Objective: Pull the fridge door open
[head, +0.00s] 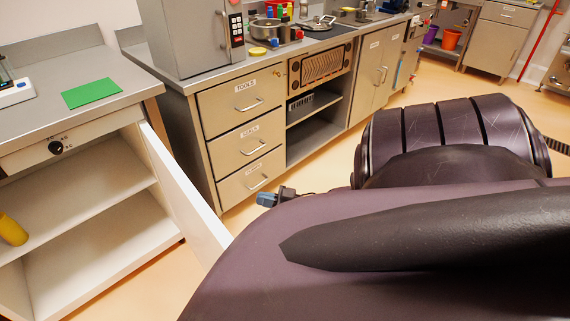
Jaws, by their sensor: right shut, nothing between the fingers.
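The fridge (20,157) is a low cabinet at the left, under a grey worktop, with a black dial on its front strip. Its white door (183,190) stands swung out, and the inside with its shelves shows. My right gripper (267,199), with blue fingertips, is small in the picture, to the right of the door and apart from it. It is shut and empty. My dark arm covers the lower right and hides the lower end of the door. No handle shows on the door. My left gripper is out of view.
A yellow item (12,229) lies on the fridge shelf. A green sheet (91,92) is on the worktop above. A drawer unit (245,135) stands behind the door, with a grey appliance (183,35) on top. Open floor (330,195) lies beyond the gripper.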

